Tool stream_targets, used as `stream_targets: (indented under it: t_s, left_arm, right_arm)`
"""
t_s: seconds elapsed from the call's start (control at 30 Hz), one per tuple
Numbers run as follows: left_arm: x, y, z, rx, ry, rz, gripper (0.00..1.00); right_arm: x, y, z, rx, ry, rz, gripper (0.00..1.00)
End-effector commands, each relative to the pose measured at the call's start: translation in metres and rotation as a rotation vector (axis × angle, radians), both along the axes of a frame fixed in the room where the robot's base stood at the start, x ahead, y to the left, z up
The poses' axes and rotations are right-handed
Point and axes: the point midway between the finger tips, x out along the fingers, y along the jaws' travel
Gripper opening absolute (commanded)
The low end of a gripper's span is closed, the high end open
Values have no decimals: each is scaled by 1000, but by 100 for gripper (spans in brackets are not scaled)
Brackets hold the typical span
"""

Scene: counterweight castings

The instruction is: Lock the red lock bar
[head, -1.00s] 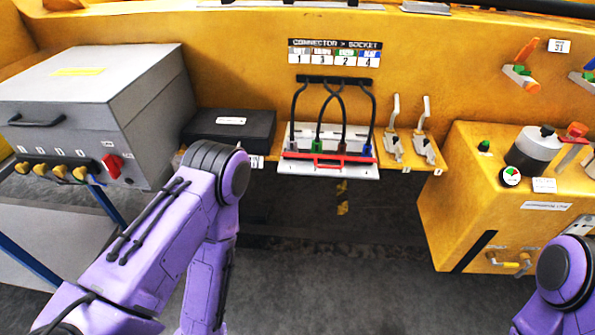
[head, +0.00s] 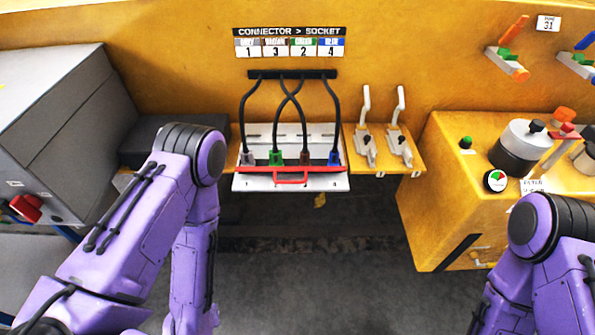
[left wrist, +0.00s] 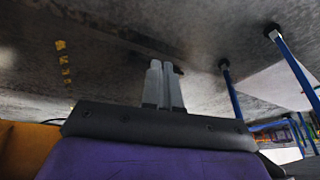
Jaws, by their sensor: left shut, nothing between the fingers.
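The red lock bar (head: 220,168) runs across the front of the white socket panel (head: 255,184), with a red loop handle (head: 291,181) at its front middle. Above it the grey (head: 248,157), green (head: 276,157), brown (head: 305,157) and blue (head: 334,157) connectors stand in a row, each with a black cable. Whether the bar is latched I cannot tell. In the left wrist view my left gripper (left wrist: 164,70) is shut and empty, pointing over the grey floor. In the head view both gripper tips are out of the picture; only my purple arms show, apart from the bar.
A label board (head: 290,43) hangs above the panel. Two upright levers (head: 366,130) stand right of it. A black box (head: 150,140) and a grey cabinet (head: 65,120) are at left. A yellow console (head: 450,190) is at right. The floor in front is clear.

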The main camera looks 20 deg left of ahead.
Motion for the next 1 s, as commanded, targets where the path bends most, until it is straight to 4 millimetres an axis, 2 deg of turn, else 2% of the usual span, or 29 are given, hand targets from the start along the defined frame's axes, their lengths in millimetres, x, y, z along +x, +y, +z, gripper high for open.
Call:
stream_targets:
  t_s: [0.23, 0.27, 0.3, 0.33, 0.37, 0.47, 0.5, 0.57, 0.6, 0.7, 0.8, 0.83, 0.9, 1.0]
  left_arm:
    - [-1, 0, 0, 0, 2, 0, 0]
    - [-1, 0, 0, 0, 2, 1, 0]
    - [0, -1, 0, -3, -5, 8, 0]
    - [5, -4, 1, -12, -26, 25, 0]
    - [11, -9, 2, -30, -61, 59, 0]
    - [55, -46, 16, -171, -299, 297, 0]
    - [79, -66, 30, -276, -436, 444, 0]
    - [114, -99, 59, -489, -650, 698, 0]
    - [133, -119, 83, -656, -779, 875, 0]
    - [162, -158, 146, -1116, -1011, 1288, 0]
    - [168, -180, 198, -1546, -1102, 1615, 0]
    - [168, -185, 210, -1653, -1107, 1690, 0]
    - [165, -191, 231, -1852, -1102, 1826, 0]
    - [162, -195, 245, -2002, -1083, 1926, 0]
  right_arm:
    - [-1, 0, 0, 0, 2, 0, 43]
    - [-1, 0, 0, 0, 2, 0, 49]
    - [-1, 0, 0, 0, 2, 0, 62]
    - [-1, 0, -1, 0, 2, 0, 70]
    - [-1, 0, -2, 0, 2, 0, 70]
    - [-1, 0, -9, 0, 2, 0, 70]
    - [-1, 0, -13, 0, 2, 0, 70]
    - [-1, 0, -20, 0, 2, 0, 70]
    - [-1, 0, -23, 0, 2, 0, 70]
    - [-1, 0, -32, 0, 2, 0, 70]
    - [-1, 0, -37, 0, 2, 0, 70]
    - [-1, 0, -38, 0, 2, 0, 70]
    - [-1, 0, -40, 0, 2, 0, 70]
    - [-1, 0, -41, 0, 2, 0, 70]
